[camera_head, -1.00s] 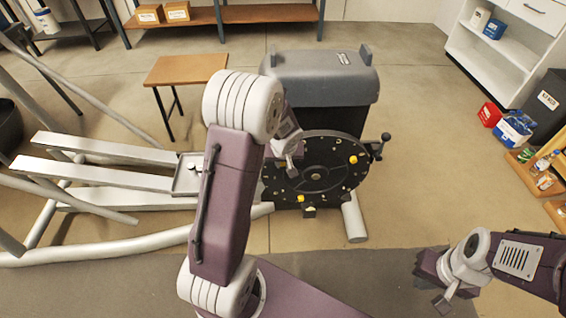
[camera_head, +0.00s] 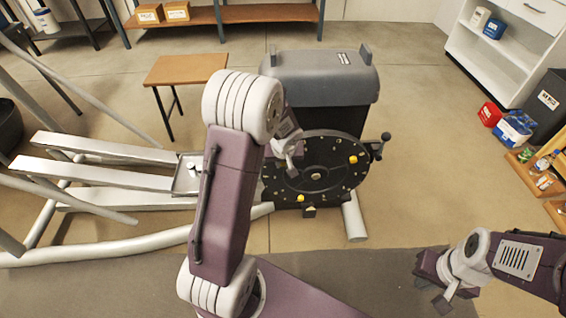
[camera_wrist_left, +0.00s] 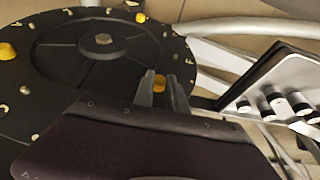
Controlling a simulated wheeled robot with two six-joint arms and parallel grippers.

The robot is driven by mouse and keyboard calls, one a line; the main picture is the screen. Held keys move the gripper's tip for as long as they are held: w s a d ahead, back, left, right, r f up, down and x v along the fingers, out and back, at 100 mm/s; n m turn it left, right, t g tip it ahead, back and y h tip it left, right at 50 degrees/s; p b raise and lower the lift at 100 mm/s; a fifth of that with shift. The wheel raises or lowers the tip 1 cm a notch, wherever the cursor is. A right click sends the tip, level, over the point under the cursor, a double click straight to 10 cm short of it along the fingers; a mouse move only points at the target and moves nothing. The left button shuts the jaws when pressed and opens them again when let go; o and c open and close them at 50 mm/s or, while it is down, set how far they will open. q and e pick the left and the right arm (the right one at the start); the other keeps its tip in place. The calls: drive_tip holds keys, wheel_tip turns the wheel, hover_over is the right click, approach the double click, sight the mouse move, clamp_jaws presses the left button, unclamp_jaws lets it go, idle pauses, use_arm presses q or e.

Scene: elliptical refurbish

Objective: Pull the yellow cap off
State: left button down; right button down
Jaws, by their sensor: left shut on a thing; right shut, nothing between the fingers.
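A black round disc (camera_head: 325,178) on the front of the exercise machine carries several yellow parts. One yellow cap (camera_wrist_left: 159,82) sits between the fingers of my left gripper (camera_wrist_left: 153,78) at the disc's edge, and the gripper is shut on it. In the head view my left gripper (camera_head: 291,171) is at the left side of the disc and its arm hides part of the cap's surroundings. Other yellow caps show on the disc at the right (camera_head: 353,160) and the bottom (camera_head: 300,198). My right gripper (camera_head: 437,300) is shut and empty, low at the right, away from the machine.
A grey housing (camera_head: 322,75) stands behind the disc, and a crank handle (camera_head: 380,146) juts out at its right. Pale rails (camera_head: 100,177) run left. A small brown table (camera_head: 188,70) stands behind. Open floor lies between the disc and the right-hand shelf (camera_head: 490,55).

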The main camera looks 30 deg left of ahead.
use_arm(q)
drive_tip(key=shift+s, duration=0.15)
drive_tip(key=shift+s+d+f+b, duration=0.15)
drive_tip(key=shift+s+d+b, duration=0.1)
drive_tip(key=shift+b, duration=0.2)
drive_tip(key=s+d+b, duration=0.4)
drive_tip(key=s, duration=0.3)
drive_tip(key=s+d+b, duration=0.4)
drive_tip(key=s, duration=0.3)
drive_tip(key=shift+d, duration=0.25)
